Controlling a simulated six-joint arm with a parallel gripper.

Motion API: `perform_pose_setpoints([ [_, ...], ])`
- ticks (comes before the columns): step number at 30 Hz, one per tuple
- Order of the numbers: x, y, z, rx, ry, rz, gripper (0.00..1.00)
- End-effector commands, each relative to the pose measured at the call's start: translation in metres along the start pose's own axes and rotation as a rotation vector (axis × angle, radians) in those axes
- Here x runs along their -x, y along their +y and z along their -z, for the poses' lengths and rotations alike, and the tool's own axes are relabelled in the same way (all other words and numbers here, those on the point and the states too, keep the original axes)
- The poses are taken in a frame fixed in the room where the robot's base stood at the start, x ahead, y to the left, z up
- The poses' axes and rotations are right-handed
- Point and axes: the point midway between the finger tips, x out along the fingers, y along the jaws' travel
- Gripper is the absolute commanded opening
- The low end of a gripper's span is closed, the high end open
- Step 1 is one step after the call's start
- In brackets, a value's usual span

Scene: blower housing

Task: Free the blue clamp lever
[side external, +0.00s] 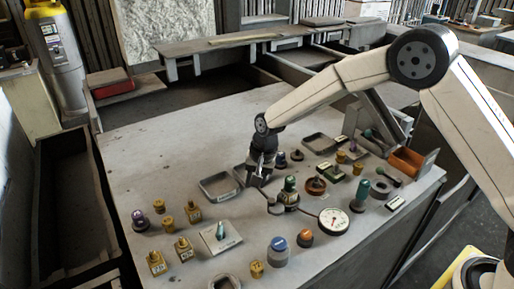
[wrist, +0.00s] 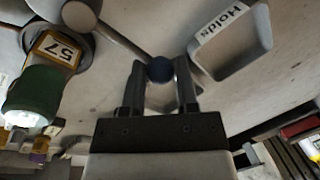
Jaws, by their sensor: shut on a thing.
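The blue clamp lever shows in the wrist view as a dark blue ball knob (wrist: 160,69) on a thin grey rod. The rod runs up and left to a round grey hub (wrist: 80,14), partly cut off by the frame edge. My gripper (wrist: 160,80) has one finger on each side of the knob and is shut on it. In the side view my gripper (side external: 258,180) points down, low over the table, and the knob is too small and covered to make out.
A green-topped fitting (side external: 289,190) with a "57" plate (wrist: 55,52) stands close beside the lever. A shallow tray labelled "Holds" (wrist: 262,35) lies on the other side. A dial gauge (side external: 333,221) and several knobs crowd the front and right. The table's back left (side external: 160,135) is clear.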

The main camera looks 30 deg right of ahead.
Motion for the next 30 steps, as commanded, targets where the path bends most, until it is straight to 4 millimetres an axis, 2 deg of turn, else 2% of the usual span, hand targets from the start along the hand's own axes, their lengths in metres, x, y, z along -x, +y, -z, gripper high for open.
perform_pose_setpoints([
  [1, -0.001, 0.002, -0.001, -0.004, -0.005, -0.004, 0.41],
  [4, -0.001, 0.002, -0.001, -0.003, -0.004, -0.004, 0.72],
  [17, 0.003, 0.001, 0.0, 0.0, 0.0, -0.001, 0.72],
  [23, 0.018, 0.0, 0.0, 0.0, 0.0, 0.0, 0.72],
  [30, 0.048, 0.0, 0.0, 0.0, 0.001, 0.0, 0.72],
])
